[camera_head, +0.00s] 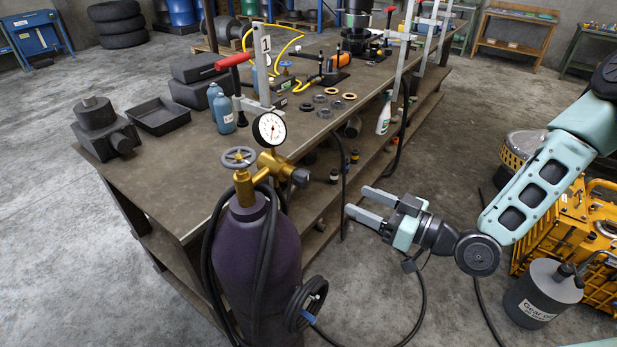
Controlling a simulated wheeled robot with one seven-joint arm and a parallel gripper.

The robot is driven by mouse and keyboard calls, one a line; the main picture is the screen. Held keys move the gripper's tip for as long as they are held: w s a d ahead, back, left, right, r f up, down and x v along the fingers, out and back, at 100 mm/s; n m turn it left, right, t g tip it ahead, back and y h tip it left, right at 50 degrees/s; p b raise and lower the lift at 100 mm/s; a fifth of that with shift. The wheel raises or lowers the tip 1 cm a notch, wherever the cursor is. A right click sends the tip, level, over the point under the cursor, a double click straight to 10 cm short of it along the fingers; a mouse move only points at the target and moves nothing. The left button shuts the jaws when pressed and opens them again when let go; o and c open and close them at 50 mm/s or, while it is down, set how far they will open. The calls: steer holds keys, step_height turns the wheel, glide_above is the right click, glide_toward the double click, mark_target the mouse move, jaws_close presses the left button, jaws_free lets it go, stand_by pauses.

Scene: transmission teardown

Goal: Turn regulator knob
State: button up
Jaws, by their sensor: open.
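A purple gas cylinder (257,262) stands upright beside the near end of the workbench. On top is a brass regulator (271,162) with a round white pressure gauge (270,129). A grey spoked handwheel (239,157) sits on the cylinder valve at left. A dark knob (300,177) sticks out from the regulator's right side. My gripper (364,203) is to the right of the regulator and somewhat lower in the picture. Its two grey fingers point left, apart and empty. It touches nothing that I can see.
Black hoses hang around the cylinder, with a coil (307,303) at its lower right. The workbench (190,195) behind carries clamps, bottles, rings and dark blocks. A yellow machine (572,235) and a grey gear oil can (541,295) stand at right. The floor below my gripper is mostly clear, apart from a cable.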

mark_target(308, 180)
steer(key=b+x, duration=1.2)
steer(key=x, duration=0.2)
steer(key=shift+a+f+b, duration=0.1)
steer(key=shift+f+b, duration=0.1)
steer(key=shift+b, duration=0.1)
steer(key=c, duration=1)
